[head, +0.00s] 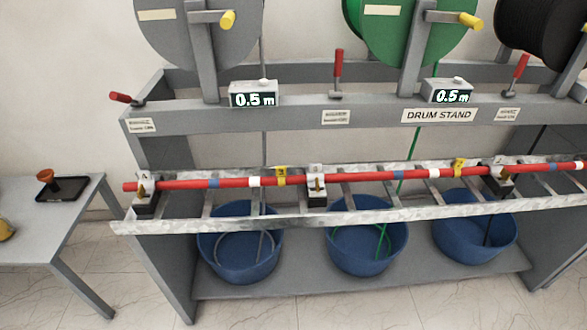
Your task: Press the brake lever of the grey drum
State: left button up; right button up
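The grey drum (196,30) hangs at the upper left of the stand in the head view, its top cut off by the frame. A red-handled lever (122,97) sits on the stand's beam at the lower left of this drum. Its handle points left and lies nearly flat. A small label below it is too small to read surely. A second red-handled lever (338,65) stands upright between the grey and green drums. A third red-handled lever (520,68) is near the black drum, tilted slightly right. Neither of my grippers is in view.
The green drum (378,25) and black drum (540,40) are to the right. Displays reading 0.5 m (254,99) sit on the beam (290,118). A red pole (350,178) spans the front rack above blue tubs (240,262). A grey side table (45,220) stands left.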

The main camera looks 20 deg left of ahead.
aim_at(115, 97)
jog(key=u, duration=1.55)
jog(key=k, duration=0.65)
jog(key=u, duration=0.6)
jog(key=i, duration=1.1)
jog(key=z, duration=0.45)
